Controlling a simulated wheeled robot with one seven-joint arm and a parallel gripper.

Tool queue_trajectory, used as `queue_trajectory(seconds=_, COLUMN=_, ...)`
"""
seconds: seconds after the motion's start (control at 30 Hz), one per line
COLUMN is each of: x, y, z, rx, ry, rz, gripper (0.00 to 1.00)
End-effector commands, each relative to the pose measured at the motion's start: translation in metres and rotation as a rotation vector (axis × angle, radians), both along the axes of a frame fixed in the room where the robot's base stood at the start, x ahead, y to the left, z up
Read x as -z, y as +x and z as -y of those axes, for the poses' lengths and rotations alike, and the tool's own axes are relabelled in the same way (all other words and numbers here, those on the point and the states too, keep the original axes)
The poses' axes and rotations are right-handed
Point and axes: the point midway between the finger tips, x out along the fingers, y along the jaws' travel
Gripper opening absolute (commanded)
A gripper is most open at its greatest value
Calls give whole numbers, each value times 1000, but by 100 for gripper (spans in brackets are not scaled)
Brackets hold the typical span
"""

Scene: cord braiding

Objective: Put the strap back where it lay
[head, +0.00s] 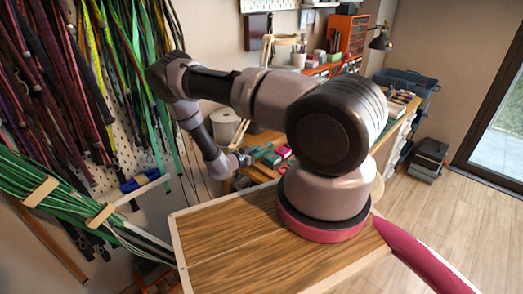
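My gripper (249,157) is small in the head view, at the far end of my arm, over the front part of the workbench (262,137). A thin teal-green strip (263,151) shows right at its fingertips. I cannot tell whether this strip is the strap, or whether the fingers hold it or are only beside it. The finger opening is too small to make out. Many dark red, black, yellow and green straps (85,90) hang on the pegboard at the left. My arm hides part of the bench.
A bundle of green cords (60,195) with wooden clips juts in at the left. A white spool (224,126) and red items (282,154) are close to my gripper. An orange drawer cabinet (347,35) stands on the bench. Open floor (450,225) lies at the right.

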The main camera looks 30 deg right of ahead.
Motion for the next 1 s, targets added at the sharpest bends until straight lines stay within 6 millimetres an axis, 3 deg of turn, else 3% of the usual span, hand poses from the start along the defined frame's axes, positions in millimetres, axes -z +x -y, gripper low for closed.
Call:
queue_trajectory(seconds=0.03, x=0, y=0, z=0, rx=0, ry=0, rz=0, gripper=55)
queue_trajectory(seconds=0.07, x=0, y=0, z=0, rx=0, ry=0, rz=0, gripper=66)
queue_trajectory(seconds=0.1, x=0, y=0, z=0, rx=0, ry=1, rz=0, gripper=69)
queue_trajectory(seconds=0.47, x=-3, y=0, z=-2, rx=-1, ry=1, rz=-1, gripper=69)
queue_trajectory(seconds=1.0, x=-17, y=-34, z=-95, rx=-3, ry=0, rz=-2, gripper=69)
